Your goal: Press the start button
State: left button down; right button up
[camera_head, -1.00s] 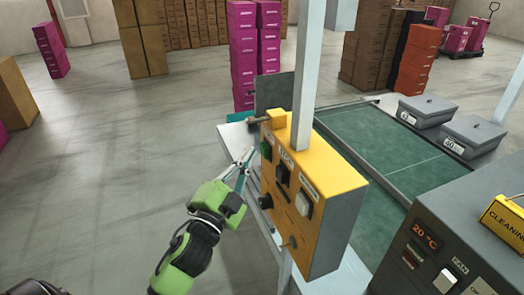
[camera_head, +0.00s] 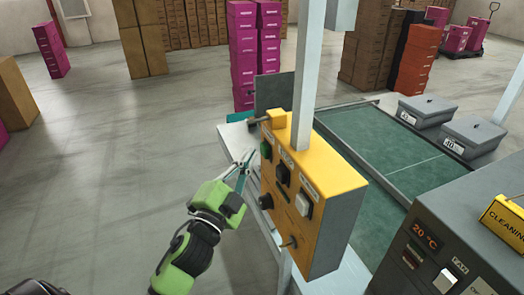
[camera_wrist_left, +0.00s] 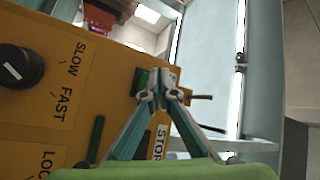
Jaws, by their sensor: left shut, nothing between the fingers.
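The yellow control panel (camera_head: 322,174) stands on a post, its button face turned to the left. A green button (camera_head: 266,150) sits at the upper end of that face; its label is not readable. It also shows in the wrist view (camera_wrist_left: 142,83), partly behind my fingertips. My left gripper (camera_head: 250,157) is shut and empty, its fingertips just in front of the panel face close to the green button. I cannot tell whether they touch it. In the wrist view a "STOP" label (camera_wrist_left: 160,141) shows beside a finger. My right gripper is not in view.
A grey machine (camera_head: 440,245) stands at the lower right. The floor on the left is open.

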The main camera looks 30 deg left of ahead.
pick_arm(q)
jog(key=shift+w+d, duration=0.3)
